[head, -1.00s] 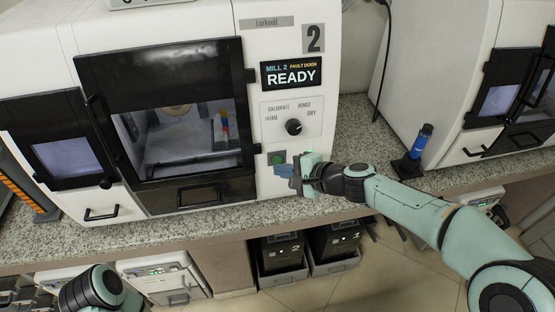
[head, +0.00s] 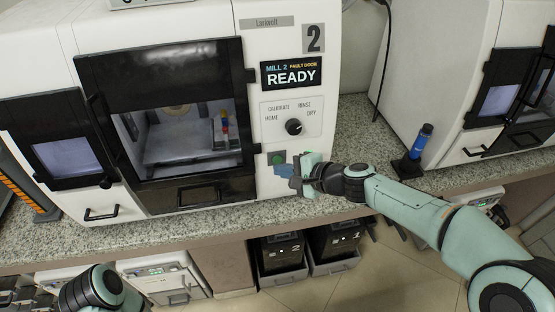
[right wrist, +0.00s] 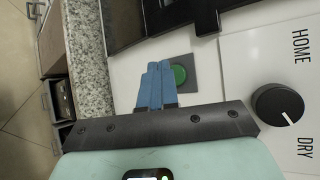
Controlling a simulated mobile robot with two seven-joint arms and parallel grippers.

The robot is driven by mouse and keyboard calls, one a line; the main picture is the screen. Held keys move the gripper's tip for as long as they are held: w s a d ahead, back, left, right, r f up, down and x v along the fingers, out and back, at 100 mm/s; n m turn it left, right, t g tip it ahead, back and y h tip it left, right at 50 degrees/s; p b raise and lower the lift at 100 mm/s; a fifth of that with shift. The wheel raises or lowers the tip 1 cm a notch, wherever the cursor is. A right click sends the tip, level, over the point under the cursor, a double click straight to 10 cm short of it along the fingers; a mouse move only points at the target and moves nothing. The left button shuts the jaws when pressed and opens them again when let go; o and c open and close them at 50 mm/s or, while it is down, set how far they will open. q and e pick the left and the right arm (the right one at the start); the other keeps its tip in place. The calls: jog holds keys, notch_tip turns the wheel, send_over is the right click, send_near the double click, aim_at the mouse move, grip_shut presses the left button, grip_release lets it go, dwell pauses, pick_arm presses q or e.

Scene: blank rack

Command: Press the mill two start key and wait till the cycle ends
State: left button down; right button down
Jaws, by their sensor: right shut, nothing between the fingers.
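My left gripper is out of view; only part of that arm shows.
A dial (head: 294,127) with HOME, CALIBRATE, RINSE and DRY labels is above the key. The mill's dark-framed door (head: 160,60) is to the left. A blue-topped tool in a stand (head: 421,140) is on the speckled counter (head: 352,130), and another mill (head: 430,80) is at right.

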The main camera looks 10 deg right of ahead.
jog(key=shift+w, duration=0.1)
dwell(0.5)
jog(key=shift+w, duration=0.35)
